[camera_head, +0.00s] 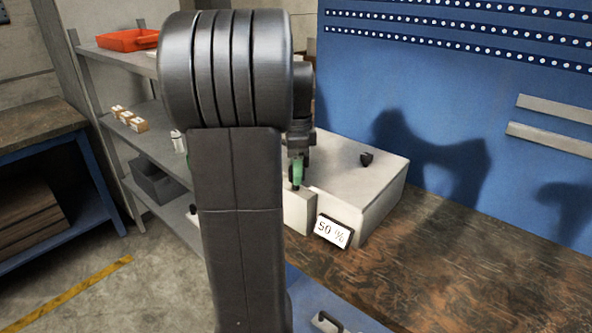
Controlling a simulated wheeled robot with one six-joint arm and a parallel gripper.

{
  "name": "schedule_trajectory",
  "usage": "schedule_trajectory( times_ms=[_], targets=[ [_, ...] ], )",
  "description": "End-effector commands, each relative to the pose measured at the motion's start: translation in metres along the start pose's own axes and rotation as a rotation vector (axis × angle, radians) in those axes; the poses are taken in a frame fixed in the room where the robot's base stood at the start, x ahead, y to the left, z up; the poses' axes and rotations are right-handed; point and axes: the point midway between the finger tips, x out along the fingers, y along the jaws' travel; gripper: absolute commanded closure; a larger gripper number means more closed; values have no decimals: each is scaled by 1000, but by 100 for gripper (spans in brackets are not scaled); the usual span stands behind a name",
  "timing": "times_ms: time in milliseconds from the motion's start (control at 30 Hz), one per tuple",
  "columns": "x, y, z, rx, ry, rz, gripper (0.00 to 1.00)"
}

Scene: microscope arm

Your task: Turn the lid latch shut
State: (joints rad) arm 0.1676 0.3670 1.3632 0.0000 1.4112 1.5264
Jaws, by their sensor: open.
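A white box (375,185) stands on the brown workbench against the blue wall. A small black knob-like part (366,159) sits on its top; I cannot tell whether this is the lid latch. A tilted display (334,231) at the box's front reads "50 %". My gripper (297,178) is partly hidden behind my own arm. Its green fingertip part is over the front left of the box, above a small white block (300,212). A dark part shows just under the fingertip; whether they touch is unclear. My gripper is open, with nothing visibly held.
The workbench (450,260) is clear to the right of the box. Metal shelves (150,140) at the left hold a red tray (127,39), small boxes (130,119) and a grey bin (160,182). My arm hides the middle of the view.

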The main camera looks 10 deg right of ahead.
Motion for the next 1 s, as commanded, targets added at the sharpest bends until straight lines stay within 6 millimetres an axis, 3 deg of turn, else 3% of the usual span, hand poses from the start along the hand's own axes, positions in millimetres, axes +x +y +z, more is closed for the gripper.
schedule_trajectory(
  times_ms=[400,633,1000],
  targets=[
    [8,0,0,0,0,0,45],
    [8,0,0,0,0,0,88],
    [6,0,0,-58,0,0,88]
  ],
)
